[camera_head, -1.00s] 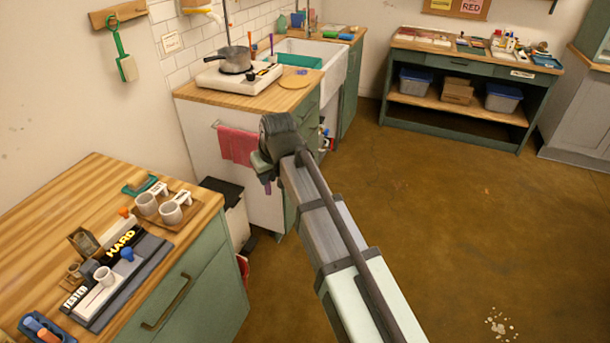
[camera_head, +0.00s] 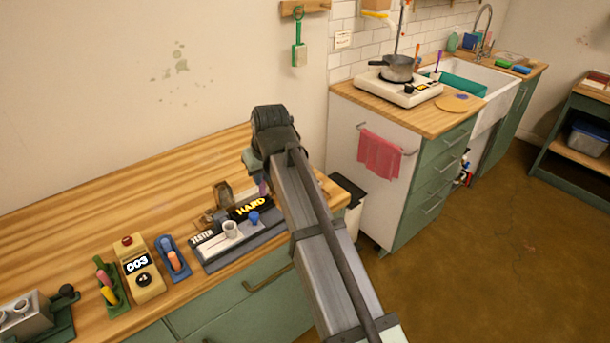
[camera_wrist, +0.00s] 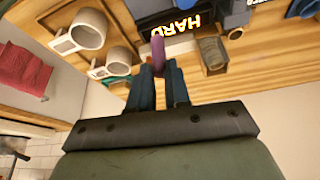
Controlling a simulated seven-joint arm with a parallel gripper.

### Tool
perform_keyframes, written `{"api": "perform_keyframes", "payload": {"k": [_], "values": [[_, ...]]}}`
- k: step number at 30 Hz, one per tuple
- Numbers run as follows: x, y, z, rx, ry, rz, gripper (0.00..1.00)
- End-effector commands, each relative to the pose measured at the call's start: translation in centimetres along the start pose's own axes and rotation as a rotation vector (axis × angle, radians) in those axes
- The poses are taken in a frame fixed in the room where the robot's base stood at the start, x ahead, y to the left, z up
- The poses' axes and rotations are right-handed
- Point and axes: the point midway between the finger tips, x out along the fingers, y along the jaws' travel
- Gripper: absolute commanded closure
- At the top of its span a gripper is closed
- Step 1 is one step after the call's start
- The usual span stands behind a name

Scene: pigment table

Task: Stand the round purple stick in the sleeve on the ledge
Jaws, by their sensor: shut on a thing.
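My gripper (camera_wrist: 158,76) is shut on the purple stick (camera_wrist: 158,48), whose rounded end sticks out past the fingertips. In the head view a bit of the purple stick (camera_head: 263,187) shows below my gripper (camera_head: 258,170), over the wooden counter near the HARD sign. The stick's other end is hidden in the fingers. I cannot tell for sure which thing is the sleeve. A square, hollow brown holder (camera_head: 223,193) stands behind the tester, and it also shows to the right of the stick in the wrist view (camera_wrist: 213,54).
The grey tester tray (camera_head: 215,262) holds a white cup (camera_head: 230,229), a blue knob (camera_head: 254,218) and the HARD sign (camera_head: 250,206). White mugs (camera_wrist: 88,29) sit left of the stick in the wrist view. The back left counter (camera_head: 100,218) is clear.

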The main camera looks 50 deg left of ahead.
Motion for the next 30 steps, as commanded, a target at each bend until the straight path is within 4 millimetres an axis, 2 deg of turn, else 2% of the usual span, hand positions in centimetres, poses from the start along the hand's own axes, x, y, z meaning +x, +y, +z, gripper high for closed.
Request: {"api": "perform_keyframes", "payload": {"k": [1, 6, 11, 13, 18, 30], "values": [[0.0, -2.1, -0.9, -0.026, 0.001, -0.011, 1.00], [-0.2, -7.9, -2.6, -0.097, 0.000, -0.040, 1.00], [-0.5, -12.0, -3.5, -0.146, -0.001, -0.061, 1.00], [0.3, -12.7, -4.7, -0.140, -0.002, -0.057, 1.00], [1.4, -13.8, -6.0, -0.129, -0.002, -0.053, 1.00], [2.6, -14.1, -5.7, -0.125, -0.001, -0.052, 1.00]]}}
